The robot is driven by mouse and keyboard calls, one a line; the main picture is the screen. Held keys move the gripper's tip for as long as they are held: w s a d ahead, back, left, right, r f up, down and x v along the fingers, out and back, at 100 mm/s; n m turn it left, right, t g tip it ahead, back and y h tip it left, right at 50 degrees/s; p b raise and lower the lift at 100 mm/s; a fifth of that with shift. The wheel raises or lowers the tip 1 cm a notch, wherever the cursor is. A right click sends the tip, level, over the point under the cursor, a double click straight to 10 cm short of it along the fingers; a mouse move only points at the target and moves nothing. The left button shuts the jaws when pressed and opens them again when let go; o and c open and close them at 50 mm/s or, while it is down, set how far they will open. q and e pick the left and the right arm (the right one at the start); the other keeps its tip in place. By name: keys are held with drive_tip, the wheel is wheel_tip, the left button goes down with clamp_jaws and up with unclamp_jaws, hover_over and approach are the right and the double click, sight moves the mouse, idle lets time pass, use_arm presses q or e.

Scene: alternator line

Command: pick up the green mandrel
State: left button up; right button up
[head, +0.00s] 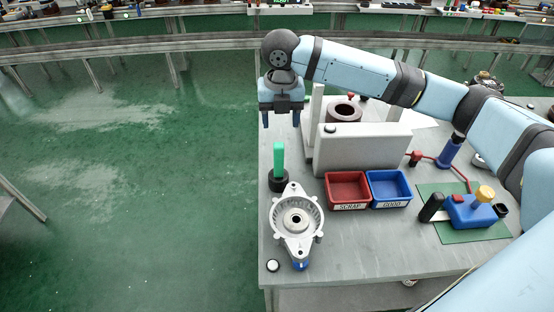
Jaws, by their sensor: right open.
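The green mandrel (279,157) stands upright in a dark round base (278,181) near the left edge of the workbench (350,258). My right gripper (281,118) points down above and slightly behind the mandrel, with its two fingers apart and nothing between them. The fingertips look apart from the mandrel's top; the exact gap is hard to judge. My left gripper is not in view.
A metal alternator housing (297,219) lies in front of the mandrel. Right of it stand a grey block (362,148), a red scrap bin (347,188) and a blue good bin (389,187). A blue fixture (470,210) sits on a green mat. Green floor lies left.

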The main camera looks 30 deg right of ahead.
sight(279, 144)
wheel_tip(279, 144, down, 6)
drive_tip(key=shift+r, duration=0.1)
drive_tip(key=f, duration=0.3)
drive_tip(key=f+p, duration=0.1)
drive_tip(key=f, duration=0.1)
drive_tip(key=shift+w+f, duration=0.35)
drive_tip(key=shift+w, duration=0.05)
clamp_jaws()
drive_tip(key=shift+r, duration=0.15)
